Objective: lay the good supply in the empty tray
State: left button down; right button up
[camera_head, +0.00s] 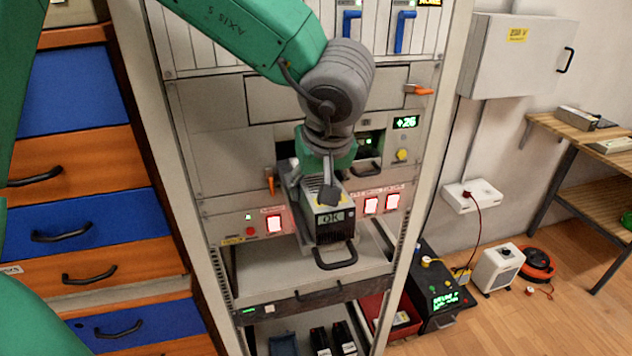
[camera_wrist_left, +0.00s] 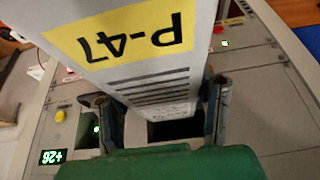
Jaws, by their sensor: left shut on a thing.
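The supply (camera_head: 330,218) is a grey box with a lit "OK" display and a dark front handle. My left gripper (camera_head: 322,186) is shut on it from above and holds it in front of the rack, over a pull-out shelf. In the left wrist view, the supply (camera_wrist_left: 150,75) carries a yellow "P-47" label, and the fingers of my left gripper (camera_wrist_left: 162,108) stand on both its sides. The bare grey shelf (camera_head: 265,282) shows no object on it; I cannot tell if it is the empty tray. My right gripper is not in view.
A unit with a dark handle (camera_head: 367,168) sits in the rack under a green "+26" display (camera_head: 405,122). Red lit switches (camera_head: 371,205) line the panel. A red tray (camera_head: 403,326) and a black box (camera_head: 437,290) stand low at right. Drawers (camera_head: 90,175) flank the rack at left.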

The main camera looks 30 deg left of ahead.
pick_arm(q)
jog(key=shift+w, duration=0.15)
jog(key=c, duration=0.6)
grip_release()
jog(key=shift+a, duration=0.15)
jog(key=shift+r, duration=0.2)
jog(key=v, duration=1.1)
jog(key=shift+r, duration=0.25)
